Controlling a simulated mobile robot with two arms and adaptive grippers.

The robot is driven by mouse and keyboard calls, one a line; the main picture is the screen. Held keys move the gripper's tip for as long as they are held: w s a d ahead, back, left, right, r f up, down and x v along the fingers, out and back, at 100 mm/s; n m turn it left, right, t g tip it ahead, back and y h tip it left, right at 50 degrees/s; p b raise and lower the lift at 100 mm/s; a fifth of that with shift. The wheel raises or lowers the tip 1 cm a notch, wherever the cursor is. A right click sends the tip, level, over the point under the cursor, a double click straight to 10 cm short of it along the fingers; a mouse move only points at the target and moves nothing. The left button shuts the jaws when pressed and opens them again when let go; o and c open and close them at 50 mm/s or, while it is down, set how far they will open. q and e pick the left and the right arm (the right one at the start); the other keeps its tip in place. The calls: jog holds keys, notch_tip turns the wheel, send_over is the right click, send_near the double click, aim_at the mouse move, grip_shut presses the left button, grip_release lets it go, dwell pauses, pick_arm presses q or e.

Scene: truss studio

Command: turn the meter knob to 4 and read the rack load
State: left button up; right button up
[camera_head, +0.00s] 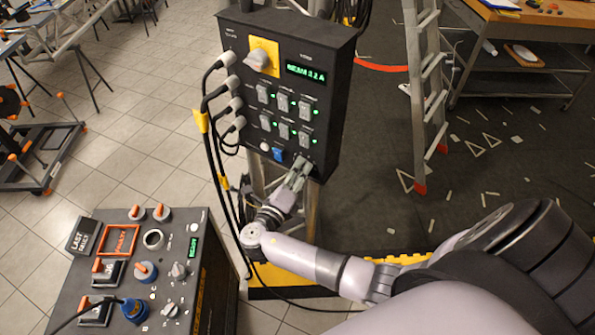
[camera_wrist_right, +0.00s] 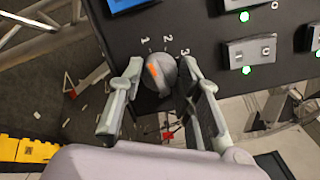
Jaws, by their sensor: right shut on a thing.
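The meter knob (camera_wrist_right: 160,76) is a round grey knob with an orange pointer mark, on the lower front of the black rack panel (camera_head: 262,88). In the right wrist view the numbers 1, 2 and 3 are printed around it; I cannot see a 4. The orange mark is on the knob's upper left side, toward the 1. My right gripper (camera_head: 299,172) is at the panel's bottom edge, its fingers (camera_wrist_right: 161,64) shut on either side of the knob. My left gripper is out of view.
Several grey cable plugs (camera_head: 225,88) stick out of the panel's left side, their cables hanging down. A control console (camera_head: 100,290) with knobs and switches stands at the lower left. A ladder (camera_head: 426,90) stands right of the rack. A bench is at the upper right.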

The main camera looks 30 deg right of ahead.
jog(key=m+b, duration=0.2)
jog(key=m, duration=0.2)
jog(key=m+h+b, duration=0.1)
jog(key=m, duration=0.3)
jog(key=m+b, duration=0.2)
jog(key=m, duration=0.2)
jog(key=shift+f+m+h+b, duration=0.35)
jog(key=shift+m+h, duration=0.05)
jog(key=m+g+b, duration=0.1)
jog(key=m+b, duration=0.3)
jog(key=m, duration=0.1)
jog(key=m+g+h+b, duration=0.1)
jog(key=m+b, duration=0.4)
jog(key=m, duration=0.1)
jog(key=shift+r+m+g+b, duration=0.1)
jog(key=shift+m+g+b, duration=0.2)
jog(key=shift+m+b, duration=0.7)
